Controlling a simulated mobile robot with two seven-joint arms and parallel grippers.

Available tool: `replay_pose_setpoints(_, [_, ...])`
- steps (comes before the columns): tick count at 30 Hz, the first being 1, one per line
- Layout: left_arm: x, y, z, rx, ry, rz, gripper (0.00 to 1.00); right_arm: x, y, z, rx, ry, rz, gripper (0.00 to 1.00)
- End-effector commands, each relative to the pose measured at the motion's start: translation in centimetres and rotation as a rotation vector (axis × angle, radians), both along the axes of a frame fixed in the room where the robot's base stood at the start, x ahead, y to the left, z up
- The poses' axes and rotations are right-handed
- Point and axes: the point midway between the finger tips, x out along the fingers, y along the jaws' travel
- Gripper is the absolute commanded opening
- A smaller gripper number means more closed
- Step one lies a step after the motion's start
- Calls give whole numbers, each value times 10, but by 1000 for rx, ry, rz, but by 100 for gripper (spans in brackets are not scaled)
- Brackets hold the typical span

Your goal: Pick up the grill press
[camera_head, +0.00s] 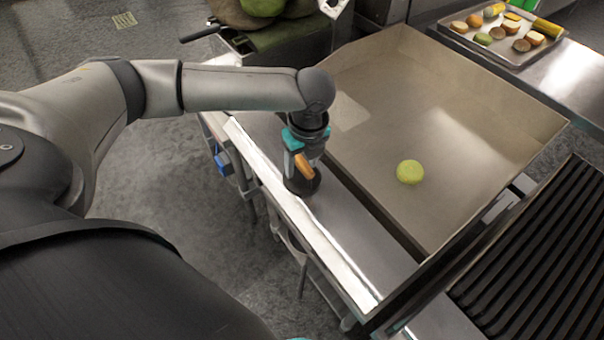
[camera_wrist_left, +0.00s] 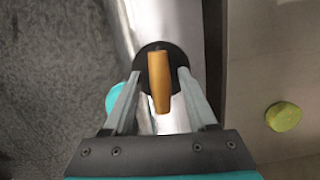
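The grill press has a round black base and an orange-brown wooden handle (camera_head: 304,167). It stands on the narrow metal ledge beside the griddle. My left gripper (camera_head: 299,163) points down at it from above. In the left wrist view, the handle (camera_wrist_left: 160,88) lies between the two fingers of the left gripper (camera_wrist_left: 158,76), with a gap on each side. The gripper is open and its fingertips are over the black base; whether they touch it cannot be told. The fingers and wrist hide part of the press in the head view. My right gripper is not in view.
A walled flat griddle (camera_head: 455,120) lies right of the ledge, with a yellow-green round piece (camera_head: 409,172) on it. A ribbed black grill (camera_head: 550,270) is at the lower right. A tray (camera_head: 477,40) of food pieces stands at the back right.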

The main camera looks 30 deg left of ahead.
Motion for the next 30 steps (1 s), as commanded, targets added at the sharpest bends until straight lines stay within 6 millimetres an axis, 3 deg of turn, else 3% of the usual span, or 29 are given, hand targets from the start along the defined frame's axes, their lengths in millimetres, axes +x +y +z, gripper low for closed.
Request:
replay_pose_setpoints(2, [0,0,0,0,0,0,48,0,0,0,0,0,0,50])
replay_pose_setpoints(15, [0,0,0,0,0,0,0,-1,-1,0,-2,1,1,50])
replay_pose_setpoints(30, [0,0,0,0,1,0,0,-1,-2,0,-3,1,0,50])
